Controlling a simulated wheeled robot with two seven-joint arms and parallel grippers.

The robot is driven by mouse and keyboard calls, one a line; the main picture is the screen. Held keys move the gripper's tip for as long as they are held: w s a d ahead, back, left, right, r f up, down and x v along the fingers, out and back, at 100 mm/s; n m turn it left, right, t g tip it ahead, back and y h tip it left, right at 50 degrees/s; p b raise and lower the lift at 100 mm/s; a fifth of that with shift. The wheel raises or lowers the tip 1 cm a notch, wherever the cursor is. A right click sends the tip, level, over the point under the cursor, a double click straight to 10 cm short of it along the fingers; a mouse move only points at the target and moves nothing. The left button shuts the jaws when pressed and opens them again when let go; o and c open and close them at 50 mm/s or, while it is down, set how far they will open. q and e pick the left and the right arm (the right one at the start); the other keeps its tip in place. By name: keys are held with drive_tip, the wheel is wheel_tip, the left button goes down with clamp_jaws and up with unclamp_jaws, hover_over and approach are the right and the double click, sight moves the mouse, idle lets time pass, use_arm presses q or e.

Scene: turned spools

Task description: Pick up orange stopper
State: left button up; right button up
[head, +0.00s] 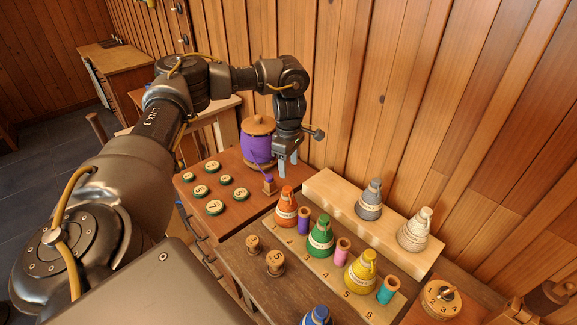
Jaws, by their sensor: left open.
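The orange stopper (286,207), a cone with a pale label band, stands upright at the left end of a numbered wooden board (328,268). My left gripper (289,164) points down above and slightly beyond the orange stopper, apart from it. Its grey fingers are open, with nothing seen between them.
Green (320,237) and yellow (361,272) cones share the board with small coloured spools. Grey (369,200) and white (414,231) cones stand on a raised pale shelf behind. A purple spool (257,146) stands left of the gripper. The wood-panelled wall is close behind.

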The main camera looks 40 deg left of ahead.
sight(287, 188)
use_arm(q)
wheel_tip(287, 188, down, 4)
drive_tip(key=shift+w, duration=0.1)
drive_tip(key=shift+f+p, duration=0.1)
drive_tip(key=shift+p, duration=0.45)
drive_tip(key=f+p, duration=0.1)
drive_tip(key=f, duration=0.1)
drive_tip(key=s+f+p, duration=0.1)
drive_tip(key=f, duration=0.1)
drive_tip(key=shift+f, duration=0.25)
drive_tip(key=shift+w+f, duration=0.1)
drive_tip(key=shift+f, duration=0.15)
drive_tip(key=shift+r, duration=0.1)
drive_tip(key=c, duration=1)
drive_tip(key=shift+c, duration=0.2)
